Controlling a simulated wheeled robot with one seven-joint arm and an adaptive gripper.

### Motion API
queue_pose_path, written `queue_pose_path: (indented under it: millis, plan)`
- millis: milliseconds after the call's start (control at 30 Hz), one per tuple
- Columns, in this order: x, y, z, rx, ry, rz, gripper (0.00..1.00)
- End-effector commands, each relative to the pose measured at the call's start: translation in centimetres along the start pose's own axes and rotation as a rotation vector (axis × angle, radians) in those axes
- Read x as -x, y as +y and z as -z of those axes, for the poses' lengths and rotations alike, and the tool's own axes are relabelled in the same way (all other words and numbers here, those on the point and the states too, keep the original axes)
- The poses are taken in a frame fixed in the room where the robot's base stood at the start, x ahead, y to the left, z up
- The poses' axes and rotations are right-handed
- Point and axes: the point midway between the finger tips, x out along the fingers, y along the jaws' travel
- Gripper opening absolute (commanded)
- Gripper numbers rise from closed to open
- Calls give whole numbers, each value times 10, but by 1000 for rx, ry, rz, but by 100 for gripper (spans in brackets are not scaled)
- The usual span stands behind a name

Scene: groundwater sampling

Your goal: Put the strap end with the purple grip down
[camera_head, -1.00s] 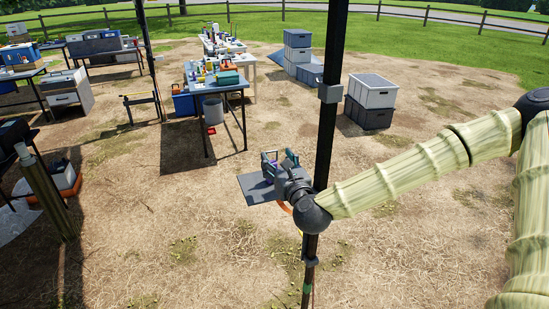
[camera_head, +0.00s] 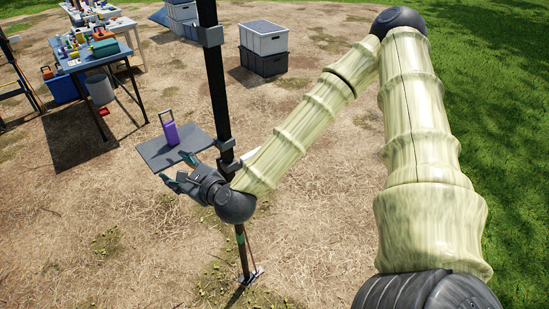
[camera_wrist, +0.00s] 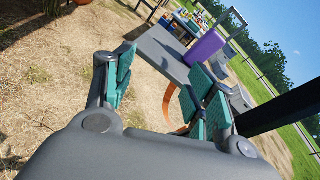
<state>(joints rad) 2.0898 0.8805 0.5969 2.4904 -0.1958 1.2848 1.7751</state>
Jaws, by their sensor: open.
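The strap end with the purple grip (camera_head: 171,133) stands upright on a small grey plate (camera_head: 155,153) beside a black post. A thin loop rises above the purple part. My gripper (camera_head: 179,171) is open and empty, near the front edge of the plate and apart from the purple grip. In the wrist view, the purple grip (camera_wrist: 204,47) is beyond the green-padded fingers of my gripper (camera_wrist: 162,70), on the plate (camera_wrist: 163,50). An orange band (camera_wrist: 172,120), perhaps part of the strap, shows behind the fingers; its ends are hidden.
The black post (camera_head: 214,75) stands close to my gripper and wrist. A laden table (camera_head: 95,62) with a grey bucket (camera_head: 100,90) is at the back left. Stacked crates (camera_head: 264,38) stand behind. Bare ground at the front left is free.

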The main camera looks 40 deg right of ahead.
Motion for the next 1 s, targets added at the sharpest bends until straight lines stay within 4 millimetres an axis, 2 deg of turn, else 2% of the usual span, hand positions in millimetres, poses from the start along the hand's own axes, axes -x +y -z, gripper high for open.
queue_pose_path:
  millis: [33, 200, 367, 500, 733, 1000]
  plan:
    - [1, 22, 21, 100, 42, -56, 56]
    - [15, 82, 90, 436, 151, -246, 56]
    - [40, 126, 155, 746, 216, -445, 56]
    - [71, 156, 210, 1007, 242, -636, 56]
    - [132, 184, 291, 1411, 214, -976, 56]
    - [210, 186, 369, 1818, 67, -1405, 56]
